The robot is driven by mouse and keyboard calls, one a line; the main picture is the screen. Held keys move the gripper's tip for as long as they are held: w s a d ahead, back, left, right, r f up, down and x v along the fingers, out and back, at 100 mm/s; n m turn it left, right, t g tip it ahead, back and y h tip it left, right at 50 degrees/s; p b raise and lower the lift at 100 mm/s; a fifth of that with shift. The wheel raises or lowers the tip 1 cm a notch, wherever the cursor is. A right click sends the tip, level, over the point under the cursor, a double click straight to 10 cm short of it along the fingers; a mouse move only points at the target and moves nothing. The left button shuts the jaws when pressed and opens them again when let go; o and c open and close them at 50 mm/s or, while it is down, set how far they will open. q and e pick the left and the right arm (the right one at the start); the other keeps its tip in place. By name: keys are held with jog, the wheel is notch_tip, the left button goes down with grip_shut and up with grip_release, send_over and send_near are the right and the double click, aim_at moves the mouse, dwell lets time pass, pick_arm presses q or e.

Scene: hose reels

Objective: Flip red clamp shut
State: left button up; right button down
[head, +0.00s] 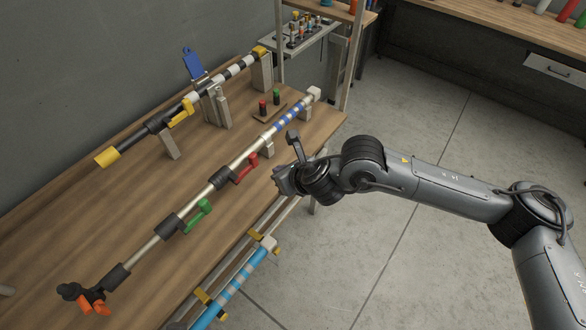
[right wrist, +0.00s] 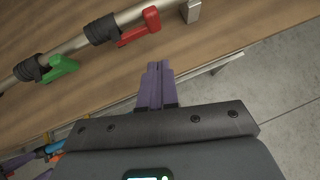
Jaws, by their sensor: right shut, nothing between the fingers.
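The red clamp (head: 245,168) is a small red lever on a black collar of the long silver pole (head: 152,238) on the table. In the right wrist view the red clamp (right wrist: 141,27) sticks out from its collar at an angle to the pole, apart from it at its free end. My right gripper (head: 281,178) is at the table's front edge, right of the red clamp and apart from it. In the right wrist view its purple fingers (right wrist: 158,72) are together and empty, below the clamp. My left gripper is not in view.
A green clamp (head: 198,215) is lower on the same pole, and orange handles (head: 92,304) are at its near end. Behind stands a black-and-white pole (head: 160,122) with yellow and blue levers. A blue pole (head: 232,285) is below the table's front edge.

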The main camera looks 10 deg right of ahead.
jog(key=v, duration=0.4)
jog(key=shift+w+d, duration=0.1)
jog(key=shift+d, duration=0.3)
